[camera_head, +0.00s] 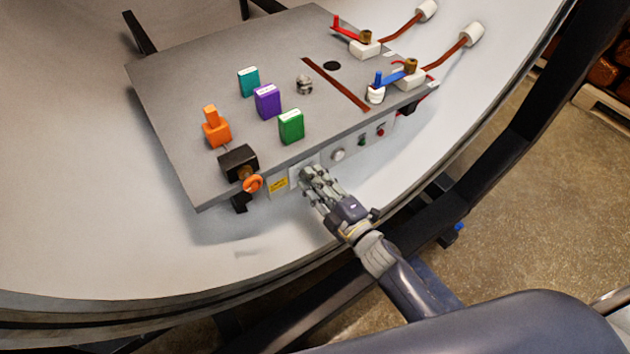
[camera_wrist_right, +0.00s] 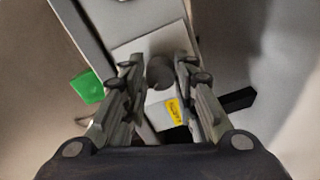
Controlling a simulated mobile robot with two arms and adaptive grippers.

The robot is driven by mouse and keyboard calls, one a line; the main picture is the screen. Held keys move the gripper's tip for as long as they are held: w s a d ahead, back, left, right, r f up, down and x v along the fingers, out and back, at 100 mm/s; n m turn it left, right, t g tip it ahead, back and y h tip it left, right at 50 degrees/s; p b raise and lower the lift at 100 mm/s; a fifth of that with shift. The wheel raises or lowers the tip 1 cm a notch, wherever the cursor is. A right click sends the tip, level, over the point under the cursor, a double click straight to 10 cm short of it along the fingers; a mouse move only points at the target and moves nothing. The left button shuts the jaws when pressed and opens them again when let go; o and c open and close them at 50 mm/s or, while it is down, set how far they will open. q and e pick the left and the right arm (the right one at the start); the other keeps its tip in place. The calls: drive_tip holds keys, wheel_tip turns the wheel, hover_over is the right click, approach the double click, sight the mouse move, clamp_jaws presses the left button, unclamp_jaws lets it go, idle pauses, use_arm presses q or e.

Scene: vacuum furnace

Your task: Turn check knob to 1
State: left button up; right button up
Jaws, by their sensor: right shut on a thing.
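My right gripper (camera_head: 308,178) is at the front panel of the grey tabletop unit, its fingers around a knob on a white plate (camera_head: 294,180). In the right wrist view, the dark round knob (camera_wrist_right: 160,73) sits between the two fingers (camera_wrist_right: 158,64), in front of the white plate. The fingers are shut on it. The head view hides the knob behind the fingers. I cannot read its setting or any marks around it. My left gripper is in neither view.
A yellow label (camera_head: 278,184) and an orange handwheel (camera_head: 253,183) are left of the gripper. A round grey knob (camera_head: 338,154) and a red button (camera_head: 381,132) are to its right. Green (camera_head: 291,127) and purple (camera_head: 267,101) blocks stand above on the grey top (camera_head: 210,70).

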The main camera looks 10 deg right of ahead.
drive_tip(key=o, duration=1)
drive_tip(key=shift+o, duration=0.2)
drive_tip(key=v, duration=1.2)
drive_tip(key=shift+f, duration=0.1)
